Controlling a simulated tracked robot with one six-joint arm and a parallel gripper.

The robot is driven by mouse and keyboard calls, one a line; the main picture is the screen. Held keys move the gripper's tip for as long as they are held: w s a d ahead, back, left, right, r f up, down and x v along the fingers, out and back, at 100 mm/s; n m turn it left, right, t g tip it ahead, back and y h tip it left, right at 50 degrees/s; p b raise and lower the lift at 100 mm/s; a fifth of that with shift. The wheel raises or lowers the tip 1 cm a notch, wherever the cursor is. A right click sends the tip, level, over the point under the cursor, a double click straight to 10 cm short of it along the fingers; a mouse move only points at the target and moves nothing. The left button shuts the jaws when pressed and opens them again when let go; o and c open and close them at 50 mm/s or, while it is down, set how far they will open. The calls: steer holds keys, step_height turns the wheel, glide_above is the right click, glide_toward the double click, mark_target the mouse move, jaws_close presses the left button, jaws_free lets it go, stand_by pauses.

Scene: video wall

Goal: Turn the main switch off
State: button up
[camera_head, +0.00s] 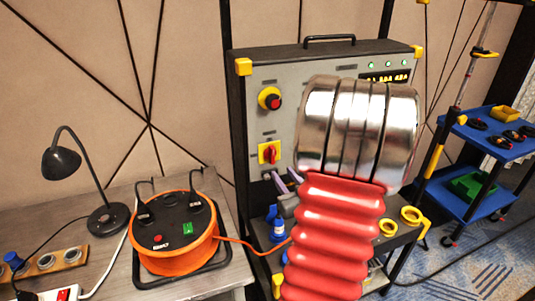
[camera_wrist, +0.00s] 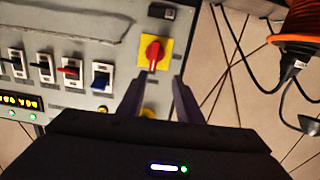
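The main switch appears to be the red rotary knob on a square yellow plate (camera_head: 269,152), low on the left of the grey panel. Its handle looks roughly upright. It also shows in the wrist view (camera_wrist: 153,50), at the top middle. My gripper (camera_head: 281,178) is just below the knob in the head view, mostly hidden behind my silver and red arm. In the wrist view, its two dark fingers (camera_wrist: 157,84) are spread apart with nothing between them, pointing toward the knob. I see no contact with the knob.
A red button on a yellow collar (camera_head: 270,98) sits above the switch. Several lever switches (camera_wrist: 70,72) and a lit display (camera_wrist: 18,101) are on the panel. An orange cable reel (camera_head: 177,248) and black lamp (camera_head: 62,160) stand on the left table. A blue cart (camera_head: 497,148) is at right.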

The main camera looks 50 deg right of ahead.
mark_target(273, 153)
steer(key=shift+s+d+m+t, duration=0.15)
steer(key=shift+s, duration=0.35)
steer(key=shift+s+d+m+t, duration=0.15)
steer(key=shift+s, duration=0.35)
steer(key=shift+w, duration=0.1)
steer(key=x, duration=1.3)
steer(key=shift+w+d+r, duration=0.15)
steer(key=shift+w+d, duration=0.1)
steer(key=shift+d, duration=0.1)
steer(key=shift+c, duration=0.5)
